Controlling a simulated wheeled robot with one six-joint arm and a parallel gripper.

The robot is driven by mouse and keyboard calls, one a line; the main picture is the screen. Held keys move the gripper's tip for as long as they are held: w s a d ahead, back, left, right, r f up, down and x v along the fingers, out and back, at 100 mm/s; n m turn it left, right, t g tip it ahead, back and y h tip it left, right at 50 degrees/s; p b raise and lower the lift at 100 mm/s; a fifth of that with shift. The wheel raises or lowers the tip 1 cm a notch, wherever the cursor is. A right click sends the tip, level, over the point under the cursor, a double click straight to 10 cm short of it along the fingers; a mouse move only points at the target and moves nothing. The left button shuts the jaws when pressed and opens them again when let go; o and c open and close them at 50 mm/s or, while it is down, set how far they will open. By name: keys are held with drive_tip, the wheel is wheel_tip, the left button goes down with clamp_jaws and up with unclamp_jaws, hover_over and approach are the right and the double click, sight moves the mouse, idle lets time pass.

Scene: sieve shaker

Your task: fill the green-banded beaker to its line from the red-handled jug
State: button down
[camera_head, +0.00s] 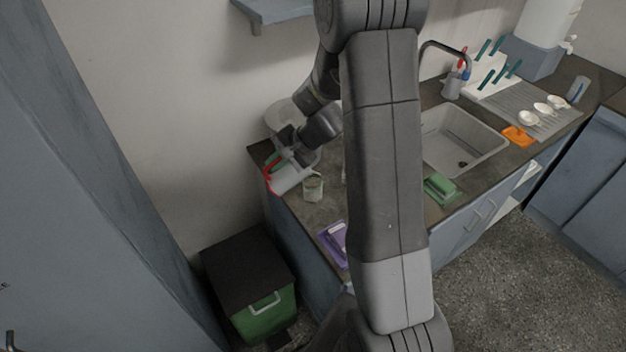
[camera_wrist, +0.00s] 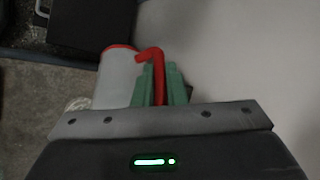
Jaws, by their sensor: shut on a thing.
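The red-handled jug (camera_head: 290,178) is pale grey with a red rim and looks tilted near the counter's left end. In the wrist view the jug (camera_wrist: 116,78) stands left of my green fingers. My gripper (camera_head: 279,160) is shut on its red handle, which passes between the fingertips (camera_wrist: 159,85). A small clear beaker (camera_head: 313,188) stands on the counter just right of the jug. It looks like the green-banded one, but its line and level are too small to read. Its rim partly shows in the wrist view (camera_wrist: 77,103). I cannot see any stream of liquid.
A pale tub (camera_head: 284,113) stands behind my wrist against the wall. A purple tray (camera_head: 332,241) lies at the front edge, partly behind my arm. A green bin (camera_head: 265,318) stands below.

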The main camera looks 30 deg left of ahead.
drive_tip(key=shift+w+d+r+g+y+b, duration=0.5)
drive_tip(key=shift+r+g+y, duration=0.1)
drive_tip(key=shift+r+y, duration=0.15)
idle(2.2)
drive_tip(key=shift+w+d+f+m+g+y+b, duration=0.2)
drive_tip(key=shift+w+d+m+g+y+b, duration=0.2)
drive_tip(key=shift+g+y+b, duration=0.15)
idle(3.7)
